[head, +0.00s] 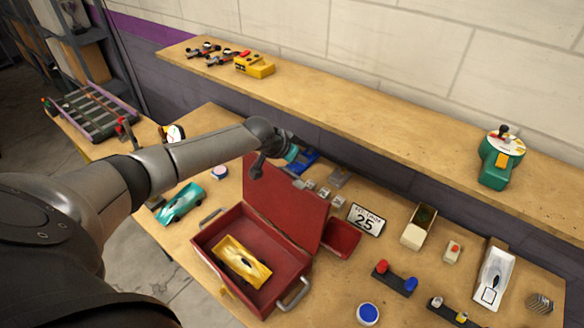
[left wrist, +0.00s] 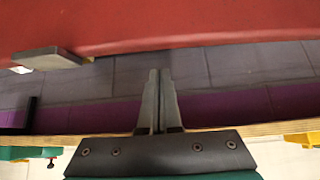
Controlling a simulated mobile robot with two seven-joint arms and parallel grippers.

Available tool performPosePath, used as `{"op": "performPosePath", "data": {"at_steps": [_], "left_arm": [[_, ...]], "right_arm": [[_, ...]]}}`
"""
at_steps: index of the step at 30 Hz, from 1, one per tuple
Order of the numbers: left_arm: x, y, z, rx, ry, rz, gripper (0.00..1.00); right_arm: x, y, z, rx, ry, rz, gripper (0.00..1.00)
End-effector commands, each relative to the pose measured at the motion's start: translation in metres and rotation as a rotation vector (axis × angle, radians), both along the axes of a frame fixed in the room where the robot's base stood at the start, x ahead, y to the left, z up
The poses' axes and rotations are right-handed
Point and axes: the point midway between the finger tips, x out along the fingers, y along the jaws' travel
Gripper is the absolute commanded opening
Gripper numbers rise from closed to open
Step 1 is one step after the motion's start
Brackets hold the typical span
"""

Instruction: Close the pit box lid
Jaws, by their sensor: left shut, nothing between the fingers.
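The red pit box (head: 208,243) stands on the workbench with its lid (head: 285,200) swung up and open. A yellow car body (head: 240,262) lies in the box. My left gripper (head: 291,153) is beside and behind the upper part of the raised lid; its fingertips are hard to make out in the head view. In the left wrist view my left gripper (left wrist: 160,72) is shut and empty. The red lid (left wrist: 170,28) spans the top of that view, apart from the fingertips in the picture, with a grey latch or handle (left wrist: 45,58) at its left.
A small red tray (head: 342,238) sits right of the lid, near a number 25 plate (head: 366,219). A teal car (head: 181,203) lies left of the box. A blue item (head: 305,160) lies behind the lid. A raised shelf (head: 390,120) runs along the wall.

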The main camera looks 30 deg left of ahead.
Motion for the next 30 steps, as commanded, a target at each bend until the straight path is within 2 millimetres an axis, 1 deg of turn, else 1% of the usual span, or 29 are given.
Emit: {"op": "performPosePath", "data": {"at_steps": [3, 4, 6, 9, 15, 30], "left_arm": [[0.009, -0.003, -0.011, -0.002, 0.0, 0.001, 0.0], [0.0, 0.0, -0.009, 0.002, 0.005, 0.0, 0.0], [-0.01, 0.002, -0.007, 0.004, 0.004, -0.001, 0.0], [-0.02, 0.004, -0.007, 0.003, 0.003, -0.001, 0.0], [-0.031, 0.005, -0.009, 0.001, 0.002, -0.001, 0.0], [-0.031, 0.005, -0.01, -0.001, -0.006, 0.0, 0.0]], "right_arm": [[0.0, -0.002, -0.003, -0.003, 0.0, 0.001, 0.5], [-0.001, -0.002, 0.004, -0.002, 0.002, 0.001, 0.5], [0.0, -0.003, 0.011, -0.003, 0.001, 0.001, 0.5], [0.0, -0.003, 0.017, -0.004, 0.001, 0.002, 0.5], [0.0, -0.003, 0.022, -0.004, 0.001, 0.002, 0.5], [0.001, -0.003, 0.02, -0.004, -0.001, 0.001, 0.5]]}}
